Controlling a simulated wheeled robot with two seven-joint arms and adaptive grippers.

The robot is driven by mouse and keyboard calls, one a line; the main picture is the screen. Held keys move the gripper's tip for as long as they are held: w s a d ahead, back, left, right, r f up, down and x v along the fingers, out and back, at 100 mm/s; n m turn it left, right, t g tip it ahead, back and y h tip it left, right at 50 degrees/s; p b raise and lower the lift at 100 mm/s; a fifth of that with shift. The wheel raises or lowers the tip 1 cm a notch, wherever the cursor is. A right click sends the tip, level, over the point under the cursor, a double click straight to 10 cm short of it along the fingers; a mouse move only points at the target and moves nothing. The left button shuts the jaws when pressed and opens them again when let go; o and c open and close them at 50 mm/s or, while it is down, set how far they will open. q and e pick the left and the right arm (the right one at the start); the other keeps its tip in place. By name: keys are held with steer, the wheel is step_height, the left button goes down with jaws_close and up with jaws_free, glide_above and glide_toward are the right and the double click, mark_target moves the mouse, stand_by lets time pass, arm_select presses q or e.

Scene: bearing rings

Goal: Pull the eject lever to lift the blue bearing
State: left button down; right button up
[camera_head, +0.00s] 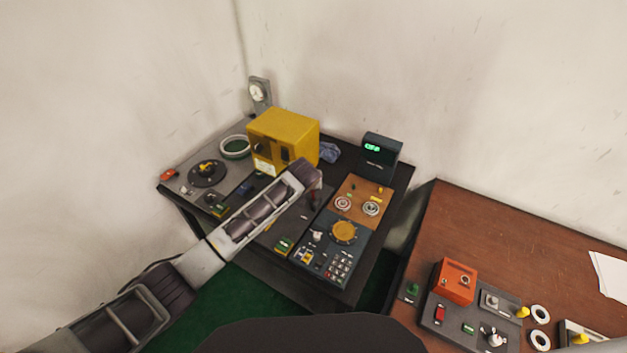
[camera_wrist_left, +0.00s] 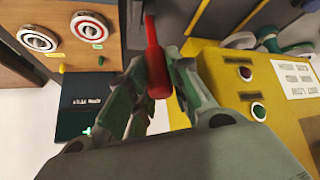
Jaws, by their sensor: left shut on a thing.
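My left arm reaches across the dark machine table, with its left gripper (camera_head: 312,190) low over the middle, beside the yellow box. In the left wrist view the left gripper (camera_wrist_left: 158,85) is shut around a red lever handle (camera_wrist_left: 155,55). The handle's far end and base are partly hidden. In the head view my left arm and gripper cover the lever. I cannot make out a blue bearing in either view. My right gripper is not in view.
The yellow box (camera_head: 284,138) stands close behind the left gripper. A dark display (camera_head: 381,157) with green digits stands at the back right. An orange-brown panel with round dials (camera_head: 356,198) lies to the right. A brown table (camera_head: 500,245) holds an orange box (camera_head: 454,281).

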arm_select(q)
steer(key=s+a+t+b, duration=0.1)
steer(key=s+a+f+t+h+b, duration=0.1)
steer(key=s+t, duration=0.1)
steer(key=shift+f+n+h, duration=0.1)
steer(key=shift+n+h, duration=0.2)
stand_by(0.3)
steer(key=shift+s, duration=0.1)
stand_by(0.4)
steer(key=c, duration=1.6)
jaws_free()
steer(key=shift+o, duration=0.2)
steer(key=shift+s+a, duration=0.1)
steer(key=v, duration=1.1)
steer(key=shift+s, duration=0.4)
